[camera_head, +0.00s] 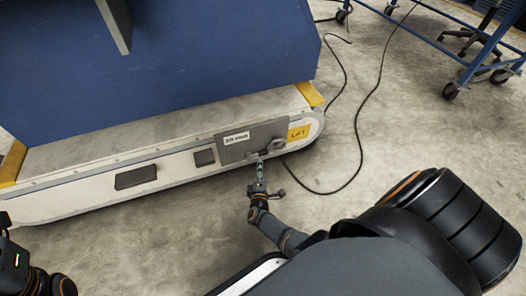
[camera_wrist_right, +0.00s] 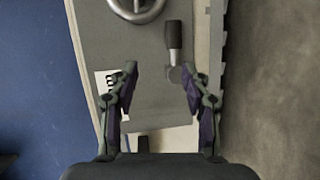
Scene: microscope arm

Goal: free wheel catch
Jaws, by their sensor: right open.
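A grey plate (camera_head: 250,139) is fixed to the white side of the blue machine's base, left of a yellow LIFT label. A lever-like catch (camera_head: 276,145) sits on it. In the right wrist view, a short lever with a black grip (camera_wrist_right: 174,36) and a metal pivot stands out from the plate (camera_wrist_right: 150,80), beside a round metal part (camera_wrist_right: 138,8). My right gripper (camera_head: 259,163) is open in front of the plate; in its wrist view the fingers (camera_wrist_right: 158,80) are apart, with the lever's pivot near the right fingertip. Contact cannot be told. Only part of my left arm shows.
The long white base (camera_head: 90,185) has two dark recessed panels. A black cable (camera_head: 356,120) lies curved on the concrete floor. A blue wheeled frame (camera_head: 455,50) stands at the upper right.

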